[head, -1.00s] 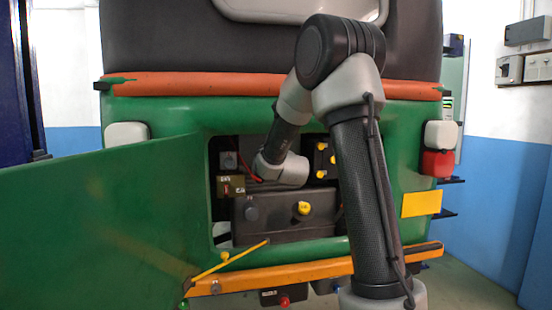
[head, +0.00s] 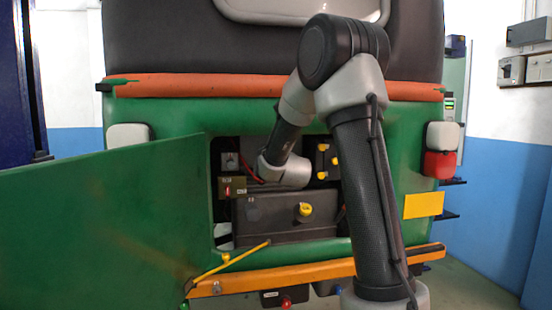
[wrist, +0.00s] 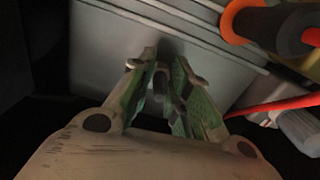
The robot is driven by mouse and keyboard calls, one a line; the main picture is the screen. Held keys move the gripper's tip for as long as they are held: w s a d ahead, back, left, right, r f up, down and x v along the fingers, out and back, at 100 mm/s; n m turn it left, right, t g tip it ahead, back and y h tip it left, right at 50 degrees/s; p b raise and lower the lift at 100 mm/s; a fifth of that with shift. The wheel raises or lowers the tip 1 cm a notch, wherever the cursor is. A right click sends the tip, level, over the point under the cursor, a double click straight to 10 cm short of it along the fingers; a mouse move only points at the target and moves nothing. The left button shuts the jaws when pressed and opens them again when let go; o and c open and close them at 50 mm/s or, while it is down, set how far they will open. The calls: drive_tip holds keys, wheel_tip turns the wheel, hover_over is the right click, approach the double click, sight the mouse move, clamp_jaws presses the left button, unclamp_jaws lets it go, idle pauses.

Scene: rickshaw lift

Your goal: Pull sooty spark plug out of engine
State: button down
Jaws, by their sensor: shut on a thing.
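My gripper (wrist: 165,62) shows in the wrist view, its two green-padded fingers closed around a small dark piece (wrist: 160,82), which looks like the spark plug. The fingers and the shadow hide most of it, so I cannot tell its soot or how far it sits in the engine. The fingertips are close to a grey ribbed surface (wrist: 105,50), likely the engine. In the head view my wrist reaches into the open engine bay, and my own arm hides the gripper and the plug.
A green door (head: 100,225) stands open on the left. The bay holds a dark box with a yellow cap (head: 304,210) and a small box with a red button (head: 231,187). In the wrist view an orange-and-black cylinder (wrist: 275,25) and a red cable (wrist: 285,104) lie close on the right.

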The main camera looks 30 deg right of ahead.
drive_tip(key=shift+v, duration=1.7)
drive_tip(key=shift+v, duration=2.5)
